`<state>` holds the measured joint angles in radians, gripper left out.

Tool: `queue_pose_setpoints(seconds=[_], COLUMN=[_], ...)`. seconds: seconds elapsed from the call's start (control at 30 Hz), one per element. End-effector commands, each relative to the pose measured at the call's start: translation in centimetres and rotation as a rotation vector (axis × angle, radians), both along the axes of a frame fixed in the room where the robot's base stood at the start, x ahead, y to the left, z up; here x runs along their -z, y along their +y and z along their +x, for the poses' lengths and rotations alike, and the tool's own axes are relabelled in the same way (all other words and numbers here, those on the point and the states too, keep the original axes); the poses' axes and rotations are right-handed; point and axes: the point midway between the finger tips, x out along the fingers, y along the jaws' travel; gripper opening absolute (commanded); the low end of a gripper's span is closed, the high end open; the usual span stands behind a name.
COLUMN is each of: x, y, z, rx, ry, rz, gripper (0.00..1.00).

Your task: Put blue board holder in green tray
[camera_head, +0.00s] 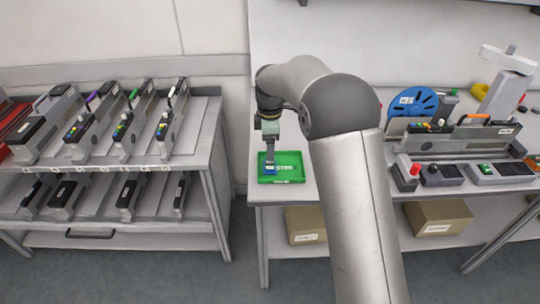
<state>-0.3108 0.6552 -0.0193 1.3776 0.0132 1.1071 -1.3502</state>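The green tray (295,178) lies on the right-hand bench near its left front corner. A small blue piece, which looks like the blue board holder (269,170), shows at the tray's left side, within its outline. My gripper (269,161) points down right over this blue piece, with its tips at or very near it. The fingers are too small and dark to tell whether they are shut on it or open. I cannot tell whether the blue piece rests on the tray floor. Pale lettering shows on the tray beside it.
A trolley (190,158) on the left carries several feeders. A gap separates it from the bench (262,194). On the bench's right stand a blue reel (413,101), a large grey feeder (440,142) and button boxes (440,176). Cardboard boxes (440,217) sit below.

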Motion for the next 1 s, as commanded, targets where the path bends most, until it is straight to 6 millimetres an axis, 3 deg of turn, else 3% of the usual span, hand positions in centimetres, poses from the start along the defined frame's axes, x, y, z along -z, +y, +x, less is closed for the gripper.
queue_pose_setpoints(seconds=[0.1, 0.3, 0.57, 0.67, 0.77, 0.87, 1.0], x=[-2.5, -5.3, -6.2, -7.0, -8.4, -9.6, -9.3], y=[0.0, 0.0, -0.1, -1.3, -4.0, -7.8, -12.5], z=[0.1, 0.0, -0.2, -1.3, -4.5, -10.0, -19.4], rx=[-0.001, -0.001, 0.005, 0.074, 0.251, 0.519, 0.934], ry=[-0.004, -0.001, 0.001, -0.003, -0.008, -0.014, -0.021], rz=[0.001, 0.0, -0.001, 0.0, 0.003, 0.008, 0.018], gripper=[0.72, 0.72, 0.72, 0.72, 0.72, 0.72, 0.72])
